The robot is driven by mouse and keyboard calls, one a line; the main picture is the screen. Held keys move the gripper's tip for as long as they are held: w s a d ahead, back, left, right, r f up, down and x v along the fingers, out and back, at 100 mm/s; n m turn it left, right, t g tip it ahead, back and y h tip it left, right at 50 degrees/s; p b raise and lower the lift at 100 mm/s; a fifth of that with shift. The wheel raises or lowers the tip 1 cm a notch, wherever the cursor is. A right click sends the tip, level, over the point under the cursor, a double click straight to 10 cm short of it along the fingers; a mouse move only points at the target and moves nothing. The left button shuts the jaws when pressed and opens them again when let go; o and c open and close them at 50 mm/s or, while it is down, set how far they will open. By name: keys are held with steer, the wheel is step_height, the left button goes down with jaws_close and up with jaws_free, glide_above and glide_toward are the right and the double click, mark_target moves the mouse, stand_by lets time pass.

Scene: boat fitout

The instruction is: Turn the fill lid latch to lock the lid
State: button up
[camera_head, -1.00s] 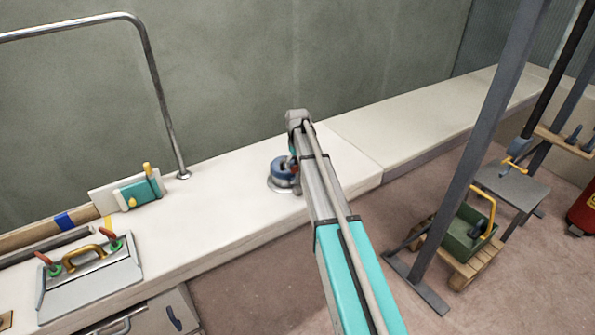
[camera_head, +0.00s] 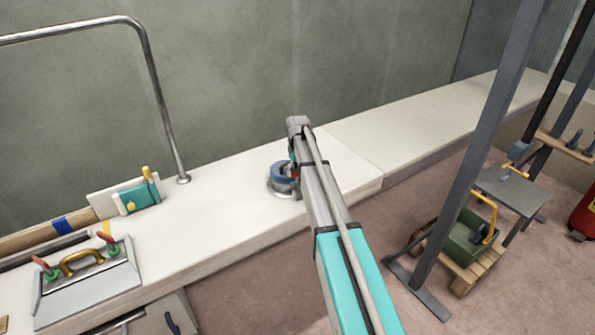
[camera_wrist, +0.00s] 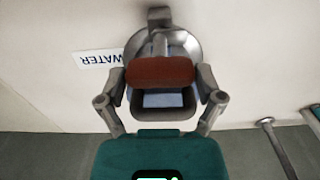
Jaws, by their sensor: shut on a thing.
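The blue fill lid (camera_head: 283,180) sits in a round metal deck fitting (camera_head: 276,193) on the white bench, partly hidden by my arm in the head view. In the wrist view the metal fitting (camera_wrist: 187,46) lies beyond my fingers. The fill lid latch (camera_wrist: 160,71) is a red-brown bar lying across the picture. My gripper (camera_wrist: 160,84) is shut on the latch, with a finger at each end of it. A bit of blue shows below the bar. The exact turn angle of the latch is hard to tell.
A "WATER" label (camera_wrist: 98,60) is beside the fitting. A bent metal rail (camera_head: 160,90) stands behind and left. A teal block (camera_head: 137,196) and a hatch with a brass handle (camera_head: 88,284) lie at the left. A grey post (camera_head: 480,150) rises right of my arm.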

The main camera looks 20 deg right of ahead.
steer(key=shift+m, duration=0.4)
steer(key=m, duration=0.3)
steer(key=shift+m, duration=0.3)
steer(key=m, duration=0.4)
steer(key=shift+m, duration=0.3)
steer(key=m, duration=0.4)
steer(key=shift+m, duration=2.1)
steer(key=o, duration=0.9)
steer(key=shift+c, duration=0.2)
